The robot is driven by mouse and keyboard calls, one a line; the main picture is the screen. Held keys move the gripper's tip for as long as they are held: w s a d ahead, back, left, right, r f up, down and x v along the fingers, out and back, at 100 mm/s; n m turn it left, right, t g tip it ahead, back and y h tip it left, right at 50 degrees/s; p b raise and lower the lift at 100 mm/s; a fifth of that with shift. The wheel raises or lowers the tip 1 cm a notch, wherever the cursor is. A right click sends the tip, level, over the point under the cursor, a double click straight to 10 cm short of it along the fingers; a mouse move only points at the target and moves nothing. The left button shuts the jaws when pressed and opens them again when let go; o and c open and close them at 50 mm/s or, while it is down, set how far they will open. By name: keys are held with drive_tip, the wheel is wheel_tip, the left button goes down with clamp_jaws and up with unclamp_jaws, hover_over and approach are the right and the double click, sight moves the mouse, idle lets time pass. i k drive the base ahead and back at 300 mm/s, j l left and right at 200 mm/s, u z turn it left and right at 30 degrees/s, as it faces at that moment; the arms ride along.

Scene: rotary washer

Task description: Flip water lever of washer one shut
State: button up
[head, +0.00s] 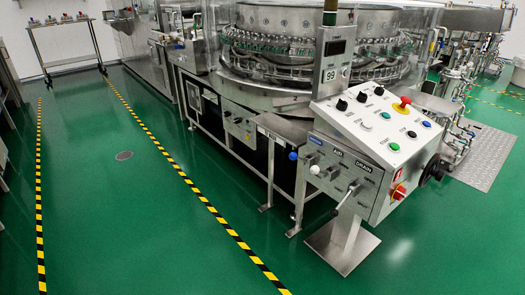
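The washer (310,50) is a large round steel machine behind a control console (375,130). On the console's lower front panel are a small blue label too small to read, then labels AIR and DRAIN. A blue ball knob (292,156) sticks out at the left, by the blue label. A white ball knob (314,170) is right of it, below AIR. A grey lever (347,196) by DRAIN slants down to the left. No label naming washer one is readable. I cannot tell whether the water lever is open or shut. My gripper is not in view.
A red emergency button (401,104) and other buttons top the console, which stands on a pedestal plate (342,246). Green floor with striped tape (195,190) is clear at left.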

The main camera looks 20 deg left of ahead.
sight(293, 156)
drive_tip(key=u, duration=0.85)
